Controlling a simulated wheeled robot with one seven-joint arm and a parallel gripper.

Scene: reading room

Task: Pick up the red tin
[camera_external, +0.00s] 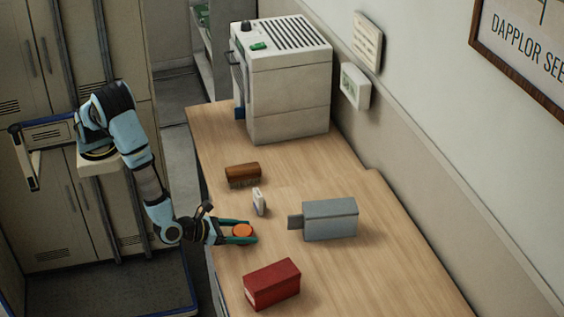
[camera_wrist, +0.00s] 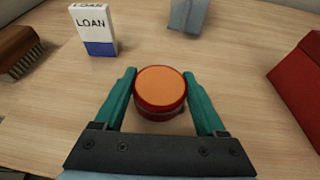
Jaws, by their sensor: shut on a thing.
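The red tin (camera_wrist: 160,88) is a short round tin with an orange top and red sides. In the wrist view it sits between the two green fingers of my gripper (camera_wrist: 160,100), which are shut on its sides. In the external view the orange top of the tin (camera_external: 243,230) shows between the fingers of my gripper (camera_external: 240,233), near the left edge of the table. I cannot tell whether the tin touches the tabletop or is slightly above it.
On the wooden table (camera_external: 345,285) are a red box (camera_external: 271,284) in front, a grey metal block (camera_external: 330,220) to the right, a white-and-blue LOAN card box (camera_wrist: 94,28) and a brown brush (camera_external: 242,174) behind. A large white machine (camera_external: 285,75) stands at the back.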

